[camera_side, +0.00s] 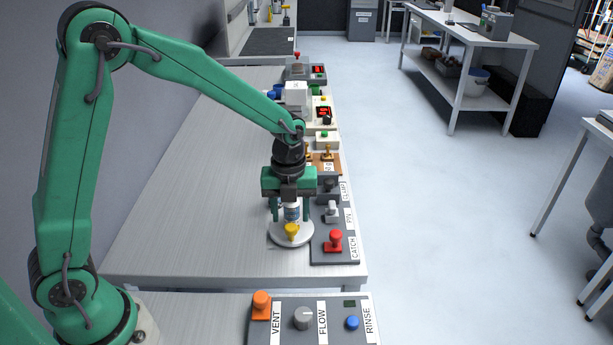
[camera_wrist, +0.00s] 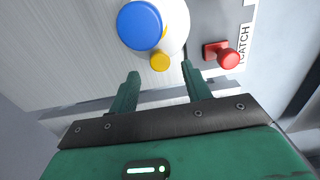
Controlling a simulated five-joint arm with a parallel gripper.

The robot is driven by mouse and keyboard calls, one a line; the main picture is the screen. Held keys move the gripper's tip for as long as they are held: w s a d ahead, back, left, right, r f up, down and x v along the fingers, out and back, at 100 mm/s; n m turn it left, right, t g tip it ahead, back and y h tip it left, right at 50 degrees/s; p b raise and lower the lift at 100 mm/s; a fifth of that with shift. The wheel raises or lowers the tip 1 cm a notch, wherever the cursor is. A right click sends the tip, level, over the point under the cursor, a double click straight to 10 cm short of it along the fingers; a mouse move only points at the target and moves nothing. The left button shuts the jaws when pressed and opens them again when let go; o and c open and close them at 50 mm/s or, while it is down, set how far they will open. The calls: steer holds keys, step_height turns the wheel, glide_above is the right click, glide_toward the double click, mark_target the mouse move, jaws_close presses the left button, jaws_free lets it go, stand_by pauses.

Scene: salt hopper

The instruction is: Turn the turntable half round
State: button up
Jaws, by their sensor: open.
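The turntable is a white round disc (camera_side: 291,240) near the front end of the bench; part of it shows at the top of the wrist view (camera_wrist: 178,42). A yellow knob (camera_side: 291,230) stands on its near side and also shows in the wrist view (camera_wrist: 160,62). A white and blue bottle (camera_side: 291,213) stands on the disc; its blue top (camera_wrist: 140,25) shows from above. My gripper (camera_side: 290,213) is over the disc, its fingers apart. In the wrist view the fingertips (camera_wrist: 160,72) lie either side of the yellow knob's near edge; contact cannot be told.
Right of the disc is a grey panel with a red CATCH knob (camera_side: 335,240), a PIN handle (camera_side: 332,212) and a CLAMP handle (camera_side: 327,186). Nearer stands a panel with VENT (camera_side: 261,304), FLOW (camera_side: 303,317) and RINSE (camera_side: 352,323) controls. The bench left of the disc is clear.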

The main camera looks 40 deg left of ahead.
mark_target(291, 226)
steer(key=shift+f, duration=1.7)
steer(key=shift+c, duration=0.2)
steer(key=c, duration=0.9)
